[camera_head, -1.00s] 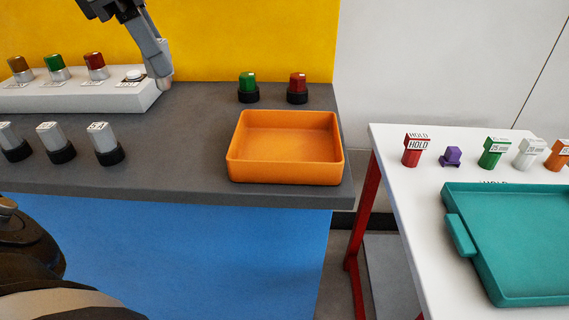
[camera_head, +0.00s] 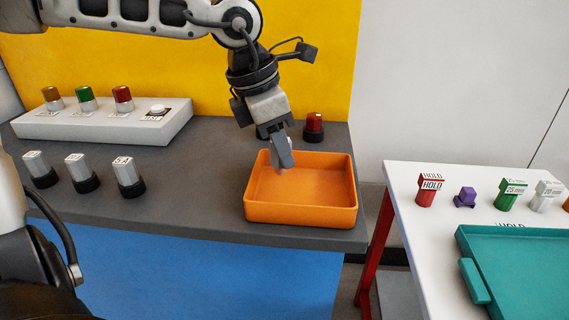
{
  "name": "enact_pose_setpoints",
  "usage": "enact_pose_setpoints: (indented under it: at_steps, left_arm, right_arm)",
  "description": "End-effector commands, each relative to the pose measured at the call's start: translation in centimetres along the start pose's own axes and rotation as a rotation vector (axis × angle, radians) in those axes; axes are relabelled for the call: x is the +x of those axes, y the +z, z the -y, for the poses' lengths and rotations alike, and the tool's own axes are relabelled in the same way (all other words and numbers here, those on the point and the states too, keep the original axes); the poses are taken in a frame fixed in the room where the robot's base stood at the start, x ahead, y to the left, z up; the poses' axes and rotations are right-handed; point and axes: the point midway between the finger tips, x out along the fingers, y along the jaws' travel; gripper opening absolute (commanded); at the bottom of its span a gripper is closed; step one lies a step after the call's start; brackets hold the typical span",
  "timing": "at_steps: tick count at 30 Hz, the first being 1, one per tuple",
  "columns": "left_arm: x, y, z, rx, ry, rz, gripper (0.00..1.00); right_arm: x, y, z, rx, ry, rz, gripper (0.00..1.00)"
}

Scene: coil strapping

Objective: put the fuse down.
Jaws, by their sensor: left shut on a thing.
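My left gripper (camera_head: 283,160) reaches in from the upper left and points down over the orange tray (camera_head: 300,214). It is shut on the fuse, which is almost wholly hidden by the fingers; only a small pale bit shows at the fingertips. The fingertips are over the back part of the tray's opening; whether anything touches its floor I cannot tell. The rest of the tray looks empty. My right gripper is not in view.
A red lamp (camera_head: 313,124) is behind the tray. At right, a white table holds small coloured blocks (camera_head: 430,190) and a teal tray (camera_head: 515,232).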

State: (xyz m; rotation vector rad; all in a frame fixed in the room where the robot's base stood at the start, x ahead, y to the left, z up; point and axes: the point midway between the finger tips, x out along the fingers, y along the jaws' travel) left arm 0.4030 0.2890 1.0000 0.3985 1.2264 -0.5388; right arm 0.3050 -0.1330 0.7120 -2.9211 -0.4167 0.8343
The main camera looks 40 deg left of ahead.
Motion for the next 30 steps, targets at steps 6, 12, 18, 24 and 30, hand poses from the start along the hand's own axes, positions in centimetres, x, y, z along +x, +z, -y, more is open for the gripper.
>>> enact_pose_setpoints:
  at_steps: [6, 12, 18, 24, 30]
  left_arm:
    - [1.6, 0.3, 0.1, 0.0, -0.001, -0.001, 0.0]
    - [3.9, -0.5, 0.1, 0.001, -0.001, 0.0, 0.0]
    - [3.9, -0.5, 0.1, 0.001, 0.0, 0.002, 0.0]
    - [4.3, -0.6, 0.1, 0.001, 0.0, 0.001, 0.35]
    - [4.2, -0.6, 0.1, 0.001, 0.0, 0.001, 0.51]
  right_arm:
    - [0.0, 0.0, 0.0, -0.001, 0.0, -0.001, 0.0]
    - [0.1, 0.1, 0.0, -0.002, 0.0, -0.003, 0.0]
    - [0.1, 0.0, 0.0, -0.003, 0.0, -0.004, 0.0]
    - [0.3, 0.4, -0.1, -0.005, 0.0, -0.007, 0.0]
    - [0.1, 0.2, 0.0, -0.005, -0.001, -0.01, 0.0]
